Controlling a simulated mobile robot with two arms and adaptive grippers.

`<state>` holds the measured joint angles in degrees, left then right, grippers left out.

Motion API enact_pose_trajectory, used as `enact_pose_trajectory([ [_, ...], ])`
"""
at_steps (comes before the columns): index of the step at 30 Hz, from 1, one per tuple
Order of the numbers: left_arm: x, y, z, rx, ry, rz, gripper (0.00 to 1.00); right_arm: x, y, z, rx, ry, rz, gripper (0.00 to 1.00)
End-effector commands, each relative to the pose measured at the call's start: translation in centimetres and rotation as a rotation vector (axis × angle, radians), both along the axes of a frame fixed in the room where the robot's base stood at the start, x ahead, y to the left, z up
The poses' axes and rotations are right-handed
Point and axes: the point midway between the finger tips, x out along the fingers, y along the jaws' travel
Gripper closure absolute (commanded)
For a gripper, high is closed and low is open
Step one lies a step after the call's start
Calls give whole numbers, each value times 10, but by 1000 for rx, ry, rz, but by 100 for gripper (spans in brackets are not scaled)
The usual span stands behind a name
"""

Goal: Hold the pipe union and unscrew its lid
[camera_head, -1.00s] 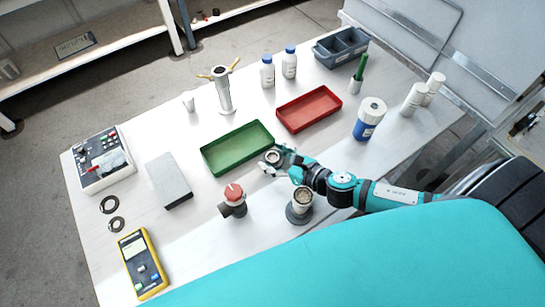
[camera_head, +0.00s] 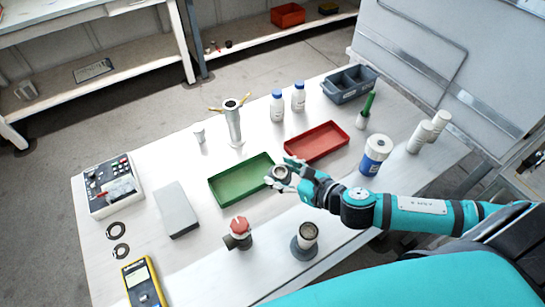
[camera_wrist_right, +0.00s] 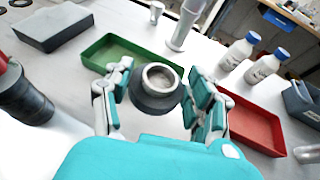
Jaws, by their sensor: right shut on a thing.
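My right gripper (camera_head: 280,172) is shut on a round dark grey piece (camera_wrist_right: 152,100) with a pale ringed opening facing up. It holds the piece above the table, near the right corner of the green tray. I cannot tell whether this piece is the pipe union or its lid. In the right wrist view the fingers (camera_wrist_right: 158,82) stand on either side of it. A grey open-topped cylinder on a dark round base (camera_head: 307,238) stands on the table below my right arm. My left gripper is not in view.
A red-topped dark fitting (camera_head: 238,234) stands left of the cylinder. The green tray (camera_head: 240,180) and red tray (camera_head: 316,142) look empty. A grey box (camera_head: 176,210), a yellow meter (camera_head: 142,282) and several bottles, such as a blue-and-white one (camera_head: 375,155), stand around.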

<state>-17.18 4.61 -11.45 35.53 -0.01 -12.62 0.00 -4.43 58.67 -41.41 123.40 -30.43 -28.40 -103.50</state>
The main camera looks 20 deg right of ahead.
Motion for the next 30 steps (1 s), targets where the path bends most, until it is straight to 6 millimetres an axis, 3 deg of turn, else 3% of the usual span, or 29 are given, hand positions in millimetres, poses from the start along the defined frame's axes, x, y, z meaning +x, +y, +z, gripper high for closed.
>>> enact_pose_trajectory([
  [8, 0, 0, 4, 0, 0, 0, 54, 0, 0, 15, 1, 1, 1, 81],
  [23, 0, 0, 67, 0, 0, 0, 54, 0, 0, 89, 0, 0, 0, 81],
  [25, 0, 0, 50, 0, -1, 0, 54, 5, 3, 82, 7, -3, -29, 82],
  [30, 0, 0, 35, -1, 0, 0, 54, 14, 7, 89, 7, -2, -109, 82],
])
